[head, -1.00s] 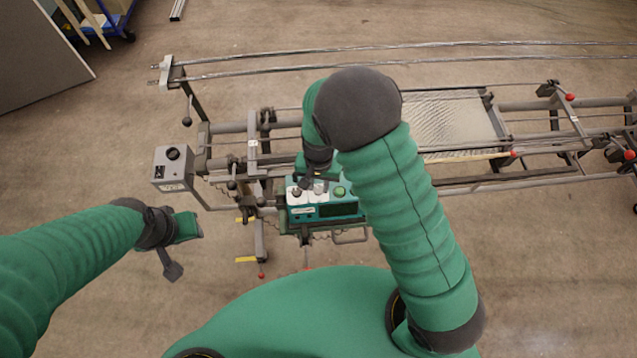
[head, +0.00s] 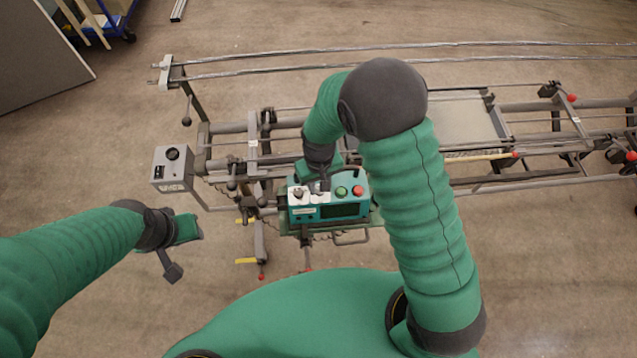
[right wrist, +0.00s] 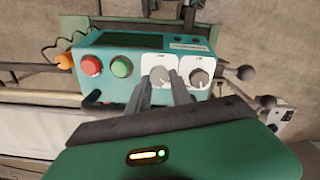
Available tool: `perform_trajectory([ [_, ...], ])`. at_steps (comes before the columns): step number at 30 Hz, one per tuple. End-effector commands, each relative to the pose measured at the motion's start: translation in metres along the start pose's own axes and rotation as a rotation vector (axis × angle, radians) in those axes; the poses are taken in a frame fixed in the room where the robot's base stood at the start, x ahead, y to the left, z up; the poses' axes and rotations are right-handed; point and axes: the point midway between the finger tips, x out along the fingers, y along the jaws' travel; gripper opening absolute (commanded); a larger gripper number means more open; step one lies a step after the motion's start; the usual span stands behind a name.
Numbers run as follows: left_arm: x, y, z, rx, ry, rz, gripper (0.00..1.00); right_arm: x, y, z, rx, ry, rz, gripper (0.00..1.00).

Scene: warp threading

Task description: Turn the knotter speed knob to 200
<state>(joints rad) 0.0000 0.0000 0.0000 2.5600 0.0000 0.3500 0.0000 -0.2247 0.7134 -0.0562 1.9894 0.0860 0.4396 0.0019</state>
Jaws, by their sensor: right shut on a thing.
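The teal control box (head: 340,211) sits on the machine frame, with two dark knobs on white plates. One is the grey knob (right wrist: 160,75) beside the green button; the other knob (right wrist: 199,78) stands free at the box's end and also shows in the head view (head: 297,193). My right gripper (right wrist: 164,84) is shut on the knob beside the green button, one finger on each side. In the head view my right gripper (head: 323,185) hides most of that knob. The dial markings are too small to read. My left gripper (head: 187,228) hangs left of the box, away from it.
A green button (right wrist: 122,67) and a red button (right wrist: 91,65) sit beside the held knob, with an orange part (right wrist: 64,61) at the box's end. A grey box with a black knob (head: 172,154) stands left. Rails and levers surround the control box.

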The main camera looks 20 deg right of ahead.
Motion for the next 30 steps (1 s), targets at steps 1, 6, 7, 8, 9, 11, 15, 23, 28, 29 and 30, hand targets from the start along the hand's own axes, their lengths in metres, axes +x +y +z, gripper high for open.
perform_trajectory([
  [1, 0.0, 0.0, 0.0, 0.0, 0.0, 0.0, 0.36, -0.001, 0.0, 0.0, -0.004, 0.001, 0.0, 0.0],
  [6, 0.0, 0.0, 0.0, 0.0, 0.0, 0.0, 0.36, -0.001, 0.0, -0.001, -0.006, 0.001, 0.0, 0.0],
  [7, 0.0, 0.0, 0.0, 0.0, 0.0, 0.0, 0.36, -0.001, 0.0, 0.0, -0.006, 0.001, 0.0, 0.0],
  [8, 0.0, 0.0, 0.0, 0.0, 0.0, 0.0, 0.36, -0.001, 0.0, -0.001, -0.006, 0.001, 0.0, 0.0],
  [9, 0.0, 0.0, 0.0, 0.0, 0.0, 0.0, 0.36, -0.001, 0.0, -0.001, -0.006, 0.001, 0.0, 0.0],
  [11, 0.0, 0.0, 0.0, 0.0, 0.0, 0.0, 0.36, -0.001, 0.0, -0.001, -0.006, 0.001, 0.0, 0.0],
  [15, 0.0, 0.0, 0.0, 0.0, 0.0, 0.0, 0.36, -0.001, 0.0, -0.001, -0.005, 0.001, 0.0, 0.44],
  [23, 0.0, 0.0, 0.0, 0.0, 0.0, 0.0, 0.36, 0.0, 0.0, -0.001, -0.004, -0.001, 0.0, 0.48],
  [28, 0.002, 0.0, 0.001, 0.0, 0.0, 0.0, 0.36, -0.009, 0.0, -0.002, -0.004, 0.003, 0.0, 0.48],
  [29, 0.003, 0.0, 0.001, 0.0, 0.0, 0.0, 0.36, -0.014, 0.0, -0.002, -0.004, 0.004, -0.001, 0.48],
  [30, 0.005, 0.0, 0.001, 0.0, 0.0, 0.0, 0.36, -0.021, -0.001, -0.002, -0.004, 0.005, -0.001, 0.48],
])
